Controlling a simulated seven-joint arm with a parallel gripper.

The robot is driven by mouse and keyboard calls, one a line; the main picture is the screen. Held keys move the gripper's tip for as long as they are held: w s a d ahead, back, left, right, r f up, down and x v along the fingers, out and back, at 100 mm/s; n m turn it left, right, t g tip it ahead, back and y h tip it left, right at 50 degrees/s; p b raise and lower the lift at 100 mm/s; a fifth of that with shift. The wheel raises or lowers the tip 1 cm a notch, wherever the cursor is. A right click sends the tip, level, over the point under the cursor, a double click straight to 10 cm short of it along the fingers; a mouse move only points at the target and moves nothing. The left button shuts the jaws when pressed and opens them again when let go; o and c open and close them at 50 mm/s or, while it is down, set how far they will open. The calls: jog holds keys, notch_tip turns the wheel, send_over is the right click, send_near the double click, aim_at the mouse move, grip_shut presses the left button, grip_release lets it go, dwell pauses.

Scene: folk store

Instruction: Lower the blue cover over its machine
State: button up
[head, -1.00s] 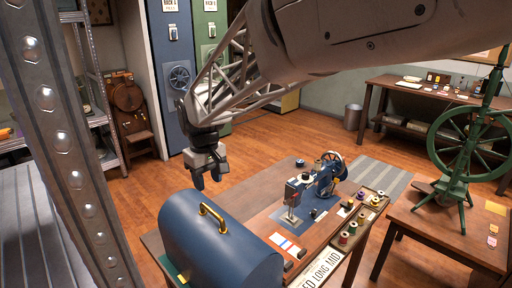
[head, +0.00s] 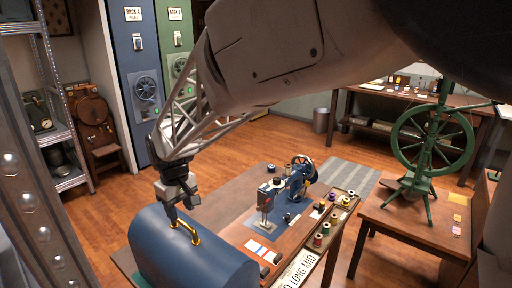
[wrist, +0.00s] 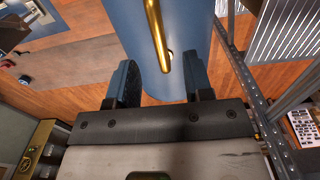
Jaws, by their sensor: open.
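The blue cover (head: 190,262) is a rounded hood with a brass handle (head: 183,228) on top. It stands on the near left of the wooden table, beside the blue sewing machine (head: 282,192). The machine is uncovered on its base to the right. My gripper (head: 180,208) is at the cover's handle, with its fingers reaching down by the handle's far end. In the wrist view the gripper (wrist: 160,85) is open, with the brass handle (wrist: 157,40) ahead between the fingers' line and the blue cover (wrist: 185,70) behind. I cannot tell whether the fingers touch the handle.
A tray of colored thread spools (head: 325,228) lies along the table's right edge. A green spinning wheel (head: 432,150) stands on a side table at right. A metal shelf post (head: 30,200) is close at left. Floor is open beyond the table.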

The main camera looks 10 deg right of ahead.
aim_at(183, 222)
jog(key=shift+f, duration=1.9)
jog(key=shift+f, duration=0.2)
grip_shut()
jog(key=shift+r, duration=0.2)
notch_tip(183, 222, up, 28)
jog(key=shift+f, duration=0.15)
dwell(3.0)
dwell(0.6)
